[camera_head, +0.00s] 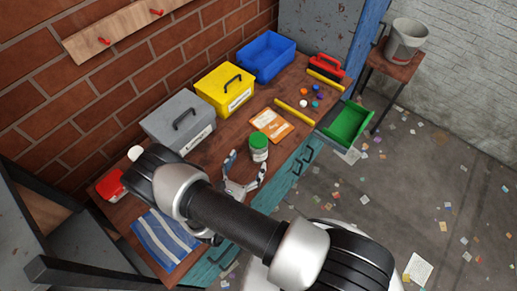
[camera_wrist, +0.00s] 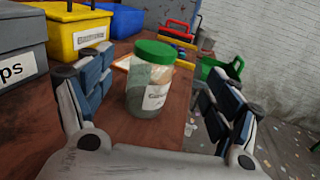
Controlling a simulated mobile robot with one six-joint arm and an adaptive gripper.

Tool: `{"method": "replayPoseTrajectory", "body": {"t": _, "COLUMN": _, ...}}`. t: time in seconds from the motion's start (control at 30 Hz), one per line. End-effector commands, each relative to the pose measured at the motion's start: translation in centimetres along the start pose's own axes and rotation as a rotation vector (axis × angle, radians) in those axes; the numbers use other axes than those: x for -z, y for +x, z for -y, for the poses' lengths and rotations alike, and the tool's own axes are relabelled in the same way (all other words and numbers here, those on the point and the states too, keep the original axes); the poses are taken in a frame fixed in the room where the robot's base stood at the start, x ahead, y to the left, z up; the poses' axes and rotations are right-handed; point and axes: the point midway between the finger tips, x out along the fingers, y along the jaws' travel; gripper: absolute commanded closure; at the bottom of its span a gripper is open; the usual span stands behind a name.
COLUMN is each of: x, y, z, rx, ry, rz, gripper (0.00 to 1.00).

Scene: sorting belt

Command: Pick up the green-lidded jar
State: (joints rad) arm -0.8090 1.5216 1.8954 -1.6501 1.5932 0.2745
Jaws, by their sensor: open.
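The green-lidded jar (camera_head: 258,149) stands upright on the wooden bench, near its front edge. It is clear with grey contents, a pale label and a green lid. In the wrist view the jar (camera_wrist: 152,82) stands ahead, between the two spread fingers. My gripper (camera_head: 244,171) is open and empty, just short of the jar in the head view. In the wrist view its fingers (camera_wrist: 158,85) show at left and right, apart from the jar. I cannot tell how far the jar is from the fingertips.
An orange-and-white booklet (camera_head: 271,124) lies behind the jar. Grey (camera_head: 178,123), yellow (camera_head: 225,90) and blue (camera_head: 266,56) bins line the wall side. A yellow bar (camera_head: 291,111) and a green open container (camera_head: 345,124) are to the right. A striped cloth (camera_head: 164,238) lies at the near end.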

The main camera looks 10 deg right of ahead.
Motion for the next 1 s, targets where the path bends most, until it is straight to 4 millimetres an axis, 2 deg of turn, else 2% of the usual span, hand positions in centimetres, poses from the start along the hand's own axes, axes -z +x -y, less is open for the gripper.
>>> {"method": "replayPoseTrajectory", "body": {"t": 0.1, "x": 0.0, "y": 2.6, "z": 0.2, "rx": 0.007, "ry": 0.001, "rz": 0.001, "gripper": 0.17}}
{"method": "replayPoseTrajectory", "body": {"t": 0.2, "x": 0.1, "y": 4.1, "z": 0.1, "rx": 0.006, "ry": 0.002, "rz": 0.000, "gripper": 0.17}}
{"method": "replayPoseTrajectory", "body": {"t": 0.47, "x": 0.0, "y": 6.0, "z": -0.1, "rx": 0.003, "ry": 0.001, "rz": 0.000, "gripper": 0.17}}
{"method": "replayPoseTrajectory", "body": {"t": 0.7, "x": 0.1, "y": 9.5, "z": -0.5, "rx": 0.006, "ry": 0.001, "rz": 0.001, "gripper": 0.17}}
{"method": "replayPoseTrajectory", "body": {"t": 0.83, "x": 0.0, "y": 10.4, "z": -0.5, "rx": 0.003, "ry": 0.000, "rz": 0.001, "gripper": 0.17}}
{"method": "replayPoseTrajectory", "body": {"t": 1.0, "x": 0.0, "y": 10.5, "z": -0.6, "rx": 0.001, "ry": 0.000, "rz": 0.000, "gripper": 0.17}}
